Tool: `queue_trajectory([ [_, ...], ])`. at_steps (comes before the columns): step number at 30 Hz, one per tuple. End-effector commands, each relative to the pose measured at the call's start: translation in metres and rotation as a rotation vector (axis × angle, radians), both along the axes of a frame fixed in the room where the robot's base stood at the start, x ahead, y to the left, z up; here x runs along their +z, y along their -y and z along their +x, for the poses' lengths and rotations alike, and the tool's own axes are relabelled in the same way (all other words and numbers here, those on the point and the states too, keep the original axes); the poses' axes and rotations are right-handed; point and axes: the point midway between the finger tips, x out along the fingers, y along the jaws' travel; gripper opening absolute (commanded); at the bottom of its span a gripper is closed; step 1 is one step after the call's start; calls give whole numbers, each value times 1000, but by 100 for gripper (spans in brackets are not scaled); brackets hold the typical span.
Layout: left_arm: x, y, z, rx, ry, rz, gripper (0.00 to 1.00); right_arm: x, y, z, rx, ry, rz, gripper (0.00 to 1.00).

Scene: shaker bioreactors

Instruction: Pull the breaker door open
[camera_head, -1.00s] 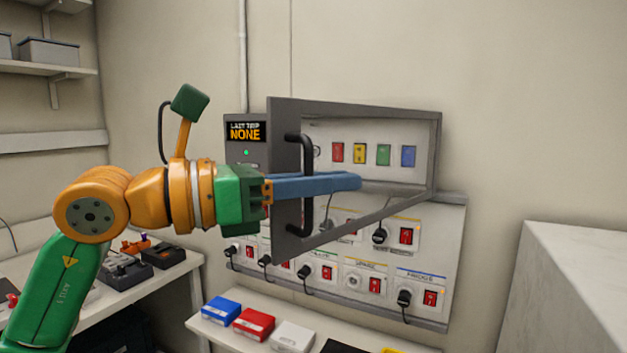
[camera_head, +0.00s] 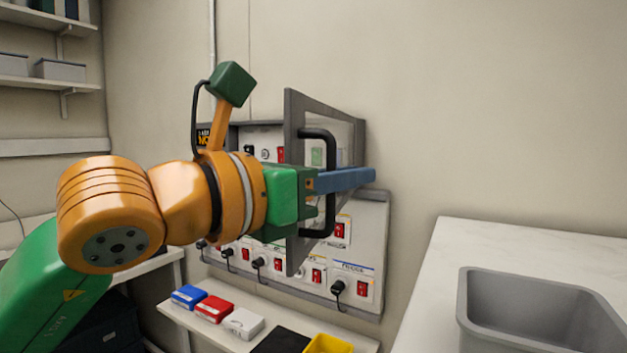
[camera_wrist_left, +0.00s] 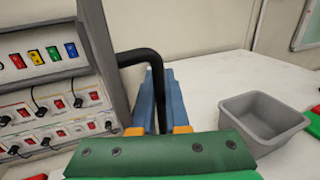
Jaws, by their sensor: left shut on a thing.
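The breaker door (camera_head: 295,112) is a grey framed panel swung out from the wall panel, hinged on its right side in the head view. It also shows at the left in the left wrist view (camera_wrist_left: 101,45). Its black bar handle (camera_head: 331,150) stands upright on the door's face. My left gripper (camera_head: 345,180) has blue fingers shut on the handle, which also shows between the fingers in the left wrist view (camera_wrist_left: 150,60). Behind the door, coloured breaker switches (camera_wrist_left: 53,53) show in the panel. My right gripper is not in view.
Below the door are rows of red switches and black plugs (camera_head: 338,287). A shelf holds a blue box (camera_head: 188,296), a red box (camera_head: 213,309), a white box (camera_head: 243,322) and a yellow tray (camera_head: 327,344). A white counter with a grey bin (camera_head: 463,310) stands at right.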

Motion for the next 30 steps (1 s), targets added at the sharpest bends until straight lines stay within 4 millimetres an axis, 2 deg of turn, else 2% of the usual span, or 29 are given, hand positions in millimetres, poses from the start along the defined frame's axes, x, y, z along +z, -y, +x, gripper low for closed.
queue_trajectory([
  [14,4,5,-1,-1,4,-11,0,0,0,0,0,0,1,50],
  [15,4,5,-1,-1,4,-11,21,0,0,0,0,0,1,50],
  [16,4,5,-1,-1,4,-11,25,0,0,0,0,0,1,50],
  [27,4,4,-2,0,5,-11,25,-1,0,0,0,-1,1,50],
  [30,1,-6,-8,3,9,-13,25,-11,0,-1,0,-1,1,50],
])
